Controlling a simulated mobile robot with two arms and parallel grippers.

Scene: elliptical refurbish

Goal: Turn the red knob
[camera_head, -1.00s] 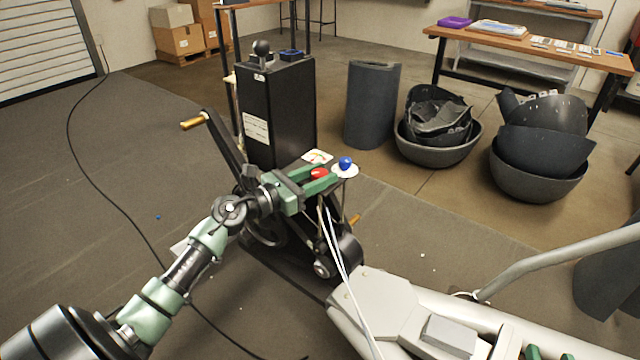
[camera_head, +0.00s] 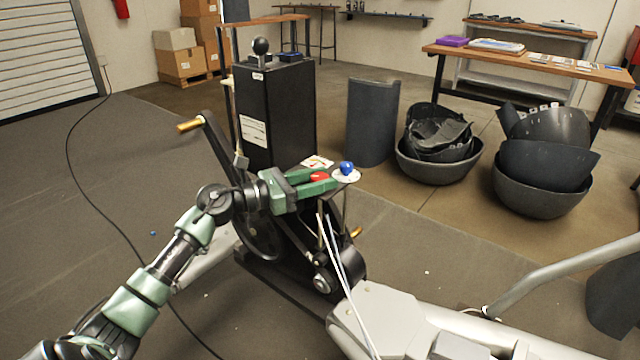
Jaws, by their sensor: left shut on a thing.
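The red knob (camera_head: 319,177) sits on a small panel on top of the black pedal machine (camera_head: 290,245), in the middle of the view. My left gripper (camera_head: 318,182) reaches in from the left with its green fingers on either side of the red knob, shut on it. The fingers hide part of the knob, so its angle cannot be told. A blue knob (camera_head: 347,168) on a round white plate (camera_head: 346,177) stands just right of the fingertips. My right gripper is not in view.
A tall black housing (camera_head: 277,115) with a ball-topped lever (camera_head: 261,47) stands behind the panel. A crank with a wooden handle (camera_head: 190,125) sticks out left. Dark bins (camera_head: 440,160) stand on the floor at right.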

